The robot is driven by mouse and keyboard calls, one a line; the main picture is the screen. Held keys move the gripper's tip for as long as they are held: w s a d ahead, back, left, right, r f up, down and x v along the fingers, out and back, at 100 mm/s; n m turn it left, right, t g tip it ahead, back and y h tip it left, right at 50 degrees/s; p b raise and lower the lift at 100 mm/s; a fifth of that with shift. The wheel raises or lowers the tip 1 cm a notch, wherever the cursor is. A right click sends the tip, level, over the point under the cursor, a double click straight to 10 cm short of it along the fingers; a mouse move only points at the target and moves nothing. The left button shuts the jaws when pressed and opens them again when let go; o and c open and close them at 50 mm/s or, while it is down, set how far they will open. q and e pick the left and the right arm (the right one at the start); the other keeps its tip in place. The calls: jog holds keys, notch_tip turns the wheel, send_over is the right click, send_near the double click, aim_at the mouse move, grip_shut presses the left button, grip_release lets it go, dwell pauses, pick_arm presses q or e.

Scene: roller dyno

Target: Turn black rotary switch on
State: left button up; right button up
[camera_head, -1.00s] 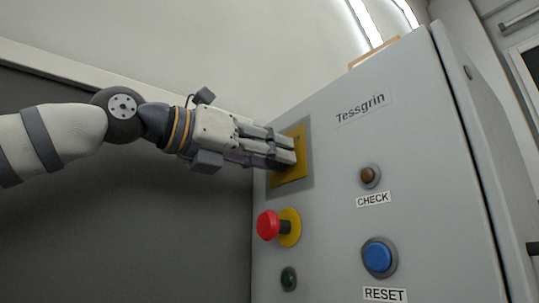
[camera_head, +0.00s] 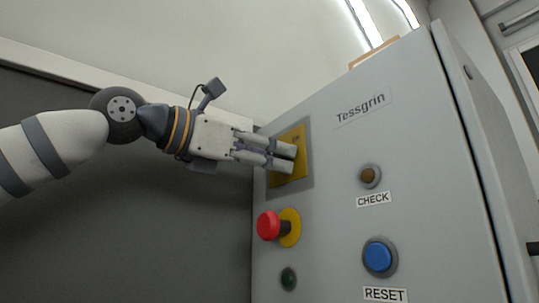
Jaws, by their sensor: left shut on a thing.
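The black rotary switch is hidden behind my fingers. Its yellow plate (camera_head: 300,145) on a grey square backing shows at the upper left of the cabinet front. My left gripper (camera_head: 283,158) comes in from the left, with its fingertips in front of the yellow plate. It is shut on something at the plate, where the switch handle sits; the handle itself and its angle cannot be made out. My right gripper is not in view.
The grey cabinet (camera_head: 335,200) carries a red mushroom button (camera_head: 268,225) on a yellow collar below the plate. A dark green lamp (camera_head: 288,278), a blue RESET button (camera_head: 378,257) and a brownish CHECK lamp (camera_head: 369,175) are also on its front. A dark panel (camera_head: 150,230) lies to the left.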

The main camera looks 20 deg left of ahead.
pick_arm(q)
jog(key=m, duration=1.1)
jog(key=shift+m, duration=0.4)
dwell(0.4)
jog(key=o, duration=1.2)
jog(key=v, duration=1.2)
